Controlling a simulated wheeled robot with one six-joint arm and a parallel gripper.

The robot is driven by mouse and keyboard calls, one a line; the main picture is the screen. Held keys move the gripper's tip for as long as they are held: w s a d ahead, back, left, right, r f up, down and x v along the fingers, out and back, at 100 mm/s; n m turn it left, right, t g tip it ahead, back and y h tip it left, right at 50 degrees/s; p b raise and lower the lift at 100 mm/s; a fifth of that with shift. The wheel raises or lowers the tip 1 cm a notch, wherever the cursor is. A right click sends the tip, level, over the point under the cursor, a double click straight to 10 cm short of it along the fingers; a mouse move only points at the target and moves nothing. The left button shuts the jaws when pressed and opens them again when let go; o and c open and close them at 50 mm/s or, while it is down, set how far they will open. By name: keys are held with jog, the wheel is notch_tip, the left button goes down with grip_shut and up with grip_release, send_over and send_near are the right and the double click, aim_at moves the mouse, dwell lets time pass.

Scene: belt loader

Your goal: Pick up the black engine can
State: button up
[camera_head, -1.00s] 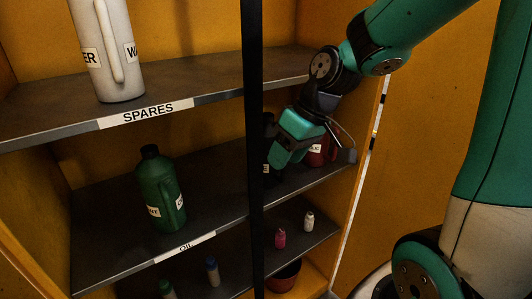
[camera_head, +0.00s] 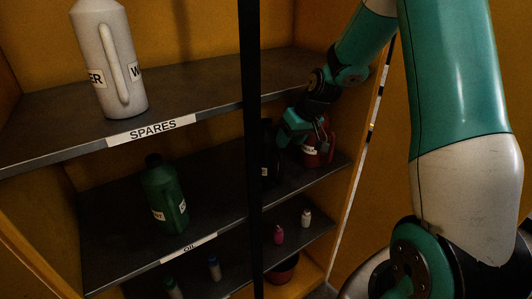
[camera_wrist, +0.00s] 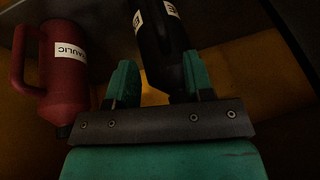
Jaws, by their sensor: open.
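The black engine can (camera_head: 269,158) stands on the middle shelf, partly hidden behind the dark upright post in the head view. In the wrist view the black can (camera_wrist: 160,42), with a white label, lies just beyond and between my fingertips. My gripper (camera_wrist: 158,82) is open, with its two green fingers apart and nothing held between them. In the head view my gripper (camera_head: 284,137) is in the middle bay, close to the right side of the black can. I cannot tell whether a finger touches it.
A red can (camera_head: 318,150) stands right beside my gripper; it also shows at left in the wrist view (camera_wrist: 64,75). A green can (camera_head: 164,195) stands left of the post (camera_head: 251,120). A white can (camera_head: 110,62) is on the upper shelf. Small bottles stand below.

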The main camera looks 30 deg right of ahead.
aim_at(270, 158)
jog(key=shift+w+p+x, duration=0.2)
jog(key=shift+p+x, duration=0.65)
jog(key=shift+x, duration=1.8)
jog(key=shift+a+r, duration=0.1)
jog(key=shift+a, duration=0.05)
grip_shut()
